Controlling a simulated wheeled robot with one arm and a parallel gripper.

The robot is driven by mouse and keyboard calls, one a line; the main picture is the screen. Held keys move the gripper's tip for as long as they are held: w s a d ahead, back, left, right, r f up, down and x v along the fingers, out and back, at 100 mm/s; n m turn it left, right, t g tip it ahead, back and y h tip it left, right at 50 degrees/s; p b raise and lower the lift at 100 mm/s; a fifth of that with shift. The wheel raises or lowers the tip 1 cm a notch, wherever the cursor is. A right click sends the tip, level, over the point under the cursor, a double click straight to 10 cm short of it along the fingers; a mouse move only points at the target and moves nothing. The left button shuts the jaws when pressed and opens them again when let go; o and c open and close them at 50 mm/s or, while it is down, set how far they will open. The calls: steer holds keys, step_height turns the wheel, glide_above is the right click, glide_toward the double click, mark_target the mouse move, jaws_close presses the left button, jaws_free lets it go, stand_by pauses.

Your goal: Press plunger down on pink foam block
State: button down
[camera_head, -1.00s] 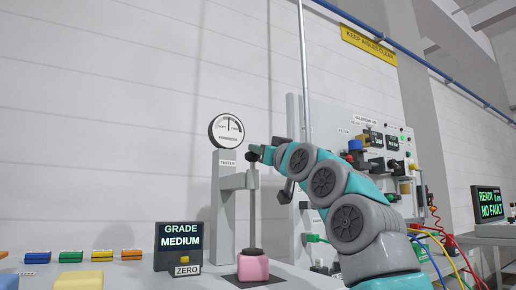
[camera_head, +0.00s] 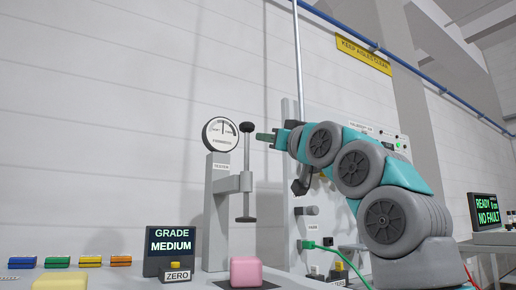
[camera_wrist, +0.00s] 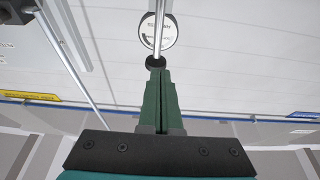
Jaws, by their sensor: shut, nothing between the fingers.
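The pink foam block (camera_head: 246,271) sits on a dark pad below the tester stand (camera_head: 216,215). The plunger (camera_head: 247,170) is a vertical rod with a dark knob on top and a flat foot. Its foot is raised, with a clear gap above the block. My gripper (camera_head: 266,137) is shut and empty, just right of the knob at about its height. In the wrist view my gripper (camera_wrist: 162,95) has its green fingers together, and the plunger knob (camera_wrist: 155,61) shows just beyond the tips. I cannot tell whether they touch.
A round dial (camera_head: 221,134) tops the stand. A display (camera_head: 171,246) reads GRADE MEDIUM, with a ZERO button (camera_head: 174,267) before it. Yellow (camera_head: 60,281) and green (camera_head: 5,285) blocks lie at left. A panel with knobs and cables stands behind my arm.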

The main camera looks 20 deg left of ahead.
steer(key=shift+v, duration=1.5)
steer(key=shift+r, duration=0.1)
